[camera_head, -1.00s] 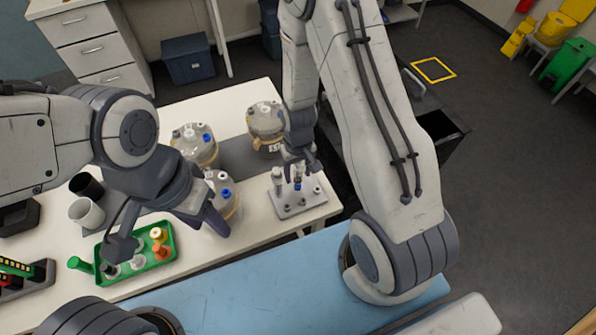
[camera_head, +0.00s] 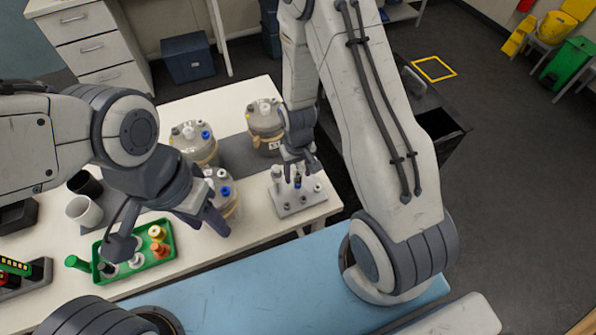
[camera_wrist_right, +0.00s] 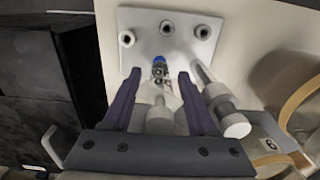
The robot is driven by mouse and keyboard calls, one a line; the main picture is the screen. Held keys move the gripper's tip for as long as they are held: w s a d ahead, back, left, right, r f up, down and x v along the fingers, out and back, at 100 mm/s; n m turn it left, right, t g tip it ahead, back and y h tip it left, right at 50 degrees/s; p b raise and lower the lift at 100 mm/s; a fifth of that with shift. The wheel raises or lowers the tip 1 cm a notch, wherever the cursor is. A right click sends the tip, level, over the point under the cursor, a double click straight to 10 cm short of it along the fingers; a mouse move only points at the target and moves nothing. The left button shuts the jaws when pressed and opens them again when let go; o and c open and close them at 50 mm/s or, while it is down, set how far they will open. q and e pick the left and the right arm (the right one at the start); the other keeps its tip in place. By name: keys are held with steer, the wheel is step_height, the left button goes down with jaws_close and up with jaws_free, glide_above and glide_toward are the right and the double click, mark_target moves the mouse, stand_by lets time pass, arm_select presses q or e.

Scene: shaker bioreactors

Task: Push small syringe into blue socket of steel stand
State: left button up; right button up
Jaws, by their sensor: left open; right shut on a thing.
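The steel stand (camera_head: 300,203) lies on the white bench, a flat plate with several sockets, also in the right wrist view (camera_wrist_right: 178,38). The blue socket (camera_wrist_right: 160,58) is at the plate's middle. My right gripper (camera_head: 298,172) is above the stand; in the right wrist view its fingers (camera_wrist_right: 158,82) are on both sides of the small clear syringe (camera_wrist_right: 161,95). The syringe's tip end is at or against the blue socket; how deep it sits is unclear. A larger syringe (camera_wrist_right: 218,98) stands in another part of the stand. My left gripper (camera_head: 168,236) is open over the green tray.
The green tray (camera_head: 168,226) holds several small caps or bottles. Glass bioreactor vessels (camera_head: 195,143) stand behind and left of the stand, one close to my left gripper. Cups (camera_head: 85,212) are at the left. The bench's front edge is just before the stand.

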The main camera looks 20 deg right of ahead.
steer(key=shift+f+b, duration=0.3)
steer(key=shift+f, duration=0.1)
stand_by(0.6)
steer(key=o, duration=1.5)
steer(key=shift+c, duration=0.2)
steer(key=shift+r, duration=0.1)
step_height(320, 180, up, 10)
steer(key=shift+r+b, duration=0.15)
steer(key=shift+b, duration=0.5)
